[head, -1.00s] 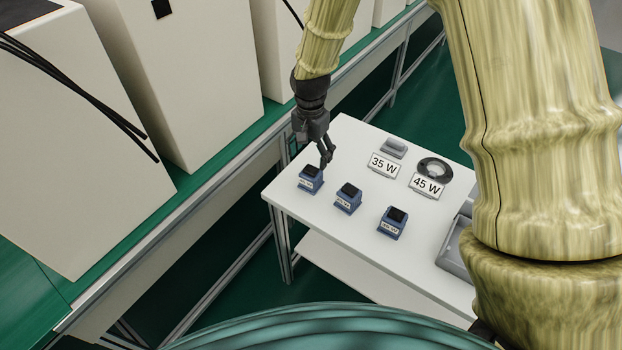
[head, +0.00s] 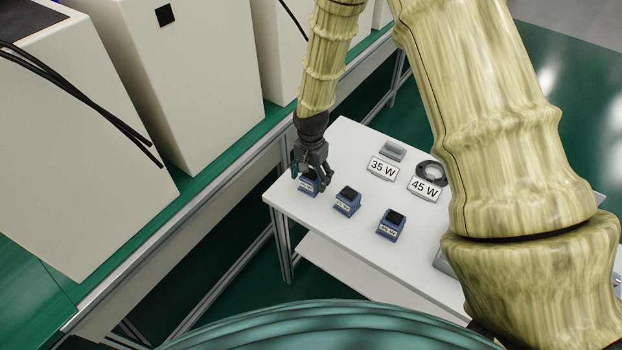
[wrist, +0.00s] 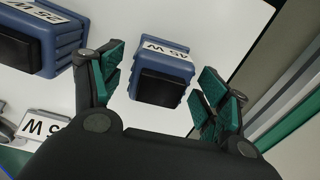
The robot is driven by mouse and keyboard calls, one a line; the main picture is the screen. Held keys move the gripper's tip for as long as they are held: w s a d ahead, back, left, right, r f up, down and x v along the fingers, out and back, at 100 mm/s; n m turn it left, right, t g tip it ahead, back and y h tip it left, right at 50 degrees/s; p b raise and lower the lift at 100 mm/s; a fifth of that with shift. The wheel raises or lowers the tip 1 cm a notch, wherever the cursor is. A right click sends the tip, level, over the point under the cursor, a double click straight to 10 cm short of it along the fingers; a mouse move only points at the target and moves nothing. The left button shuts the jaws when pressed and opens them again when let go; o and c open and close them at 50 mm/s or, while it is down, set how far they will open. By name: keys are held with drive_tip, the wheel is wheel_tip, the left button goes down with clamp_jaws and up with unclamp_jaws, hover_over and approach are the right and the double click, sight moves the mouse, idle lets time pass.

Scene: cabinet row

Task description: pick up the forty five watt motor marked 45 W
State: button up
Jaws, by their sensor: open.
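The blue motor with a black top (head: 309,187) at the table's left end sits under my gripper (head: 312,178). In the wrist view, this motor (wrist: 163,72) lies between my open fingers, with a white label that appears to read 45 W. The green finger pads stand on either side, with gaps showing. A second blue motor (head: 348,201) stands just to the right, and it also shows in the wrist view (wrist: 40,38) with a label that looks like 25 W. A third blue motor (head: 391,225) stands further right; its label is too small to read surely.
On the white table (head: 335,235) stand a 35 W sign (head: 382,169) by a grey block (head: 393,151), and a 45 W sign (head: 424,189) by a dark ring-shaped part (head: 432,170). A row of cream cabinets (head: 180,80) runs along the left.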

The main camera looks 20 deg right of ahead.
drive_tip(key=shift+f, duration=0.65)
drive_tip(key=c, duration=1.5)
drive_tip(key=shift+r, duration=0.1)
